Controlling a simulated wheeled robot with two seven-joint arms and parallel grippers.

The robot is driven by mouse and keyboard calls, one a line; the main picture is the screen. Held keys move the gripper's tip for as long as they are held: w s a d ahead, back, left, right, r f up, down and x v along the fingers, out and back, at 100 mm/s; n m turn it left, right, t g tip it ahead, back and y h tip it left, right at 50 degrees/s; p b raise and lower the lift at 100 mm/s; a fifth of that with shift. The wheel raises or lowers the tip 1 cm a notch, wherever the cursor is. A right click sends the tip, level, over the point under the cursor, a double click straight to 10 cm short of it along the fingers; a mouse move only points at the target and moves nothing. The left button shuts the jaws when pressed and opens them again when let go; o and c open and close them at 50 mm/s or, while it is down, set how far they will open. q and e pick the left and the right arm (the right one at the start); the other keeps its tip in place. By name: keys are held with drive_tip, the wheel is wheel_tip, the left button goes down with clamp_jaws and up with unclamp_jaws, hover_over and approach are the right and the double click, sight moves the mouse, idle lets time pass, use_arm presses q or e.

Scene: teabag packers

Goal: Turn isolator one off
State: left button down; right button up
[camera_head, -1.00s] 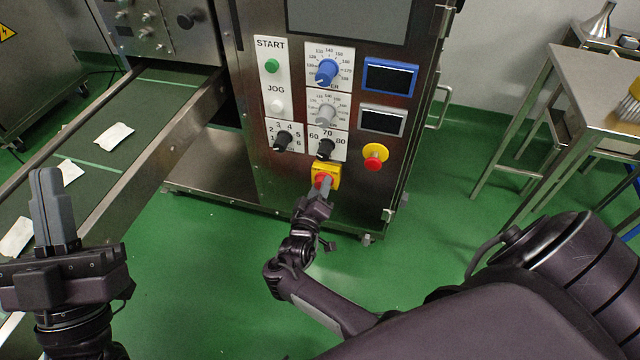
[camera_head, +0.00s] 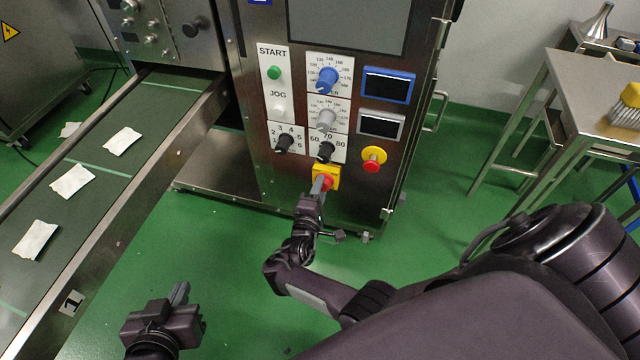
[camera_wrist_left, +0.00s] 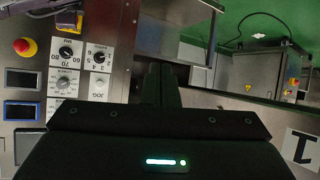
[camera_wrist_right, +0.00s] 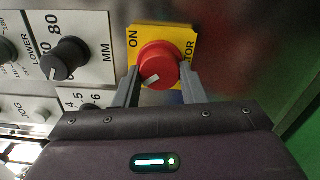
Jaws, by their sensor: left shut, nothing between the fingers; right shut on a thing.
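The isolator is a red knob (camera_head: 328,183) on a yellow plate (camera_head: 333,171), low on the steel machine front. My right gripper (camera_head: 319,184) is shut on this knob. In the right wrist view the red knob (camera_wrist_right: 158,60) sits between the two fingers (camera_wrist_right: 160,90), and its white mark points toward the lower left of the picture. The yellow plate (camera_wrist_right: 180,36) shows "ON" at its left and part of a word ending "ATOR" at its right; the rest is hidden. My left gripper (camera_head: 180,292) is shut and empty, over the floor right of the conveyor.
A conveyor (camera_head: 100,185) marked "1" carries white teabags on the left. A red emergency stop (camera_head: 372,165) on yellow is up and right of the isolator. Black dials (camera_head: 326,151) sit above it. A steel table (camera_head: 590,90) stands right. Green floor is clear in front.

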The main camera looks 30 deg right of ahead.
use_arm(q)
drive_tip(key=shift+s+a+f+g, duration=0.2)
drive_tip(key=shift+s+f+g, duration=0.5)
drive_tip(key=shift+f, duration=0.3)
use_arm(e)
drive_tip(key=shift+w+r+n, duration=0.1)
drive_tip(key=shift+w+n, duration=0.05)
drive_tip(key=shift+n, duration=0.45)
drive_tip(key=o, duration=1)
